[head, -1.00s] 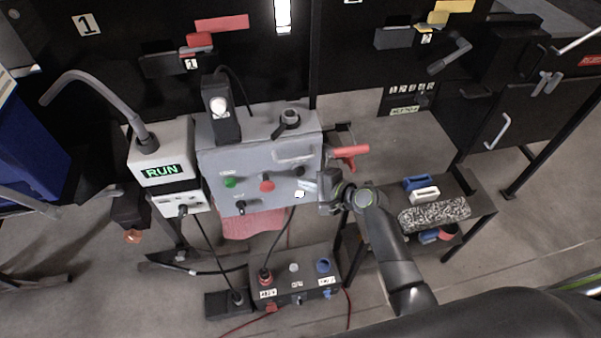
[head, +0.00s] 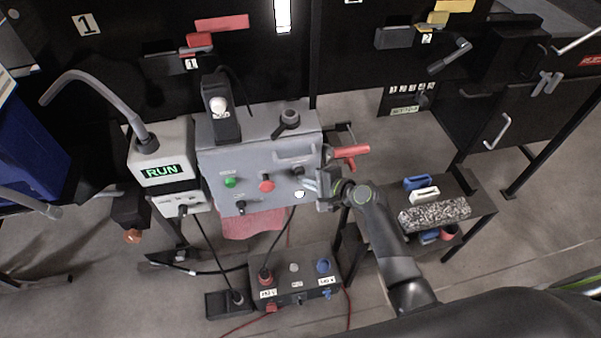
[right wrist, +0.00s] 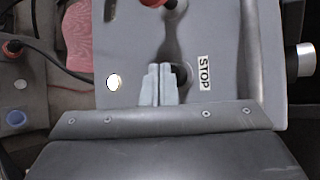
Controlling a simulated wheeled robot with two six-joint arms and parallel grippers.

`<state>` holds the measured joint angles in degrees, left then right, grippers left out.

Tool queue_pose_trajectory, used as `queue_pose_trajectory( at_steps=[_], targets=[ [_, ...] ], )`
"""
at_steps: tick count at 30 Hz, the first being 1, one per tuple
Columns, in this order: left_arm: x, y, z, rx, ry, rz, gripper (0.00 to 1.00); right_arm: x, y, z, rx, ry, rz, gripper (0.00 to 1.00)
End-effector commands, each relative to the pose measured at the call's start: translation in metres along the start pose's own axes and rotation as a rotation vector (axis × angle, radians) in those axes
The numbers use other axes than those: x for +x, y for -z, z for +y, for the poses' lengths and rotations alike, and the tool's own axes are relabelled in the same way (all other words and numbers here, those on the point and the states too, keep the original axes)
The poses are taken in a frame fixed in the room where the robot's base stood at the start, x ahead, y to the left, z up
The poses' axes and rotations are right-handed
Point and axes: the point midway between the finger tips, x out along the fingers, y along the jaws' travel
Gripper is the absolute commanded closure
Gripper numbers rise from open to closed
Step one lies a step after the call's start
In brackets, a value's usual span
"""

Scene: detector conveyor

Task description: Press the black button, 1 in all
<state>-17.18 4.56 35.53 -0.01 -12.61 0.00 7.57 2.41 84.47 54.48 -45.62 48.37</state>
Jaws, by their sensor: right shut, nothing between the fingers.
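The black button (head: 298,171) is on the right part of the grey control box's front (head: 216,165), right of the red button (head: 267,185). In the right wrist view the black button (right wrist: 180,73) is dark, beside the STOP label (right wrist: 204,72), and partly hidden by my fingers. My right gripper (head: 308,184) is shut and empty, its fingertips at the box front close to the black button. In the right wrist view the shut fingertips (right wrist: 158,70) overlap the button's left edge; I cannot tell if they touch it. My left gripper is not in view.
A green button (head: 230,183) and a white round lamp (head: 300,194) share the panel. A red-handled lever (head: 350,152) sticks out at the box's right. A RUN display (head: 161,171) stands left. A low socket box (head: 285,255) with cables stands below.

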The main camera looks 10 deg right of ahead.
Motion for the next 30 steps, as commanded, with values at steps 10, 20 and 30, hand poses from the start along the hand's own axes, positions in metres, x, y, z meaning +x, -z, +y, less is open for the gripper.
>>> queue_pose_trajectory(
  at_steps=[10,20,30],
  targets=[
    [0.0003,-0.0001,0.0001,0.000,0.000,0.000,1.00,0.0004,0.0006,-0.0001,0.000,0.000,0.001,1.00],
    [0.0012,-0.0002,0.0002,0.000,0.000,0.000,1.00,0.0031,0.0026,-0.0018,0.000,0.000,0.001,1.00],
    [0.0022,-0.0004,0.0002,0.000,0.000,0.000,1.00,0.0061,0.0048,-0.0043,0.000,0.000,0.001,1.00]
  ],
)
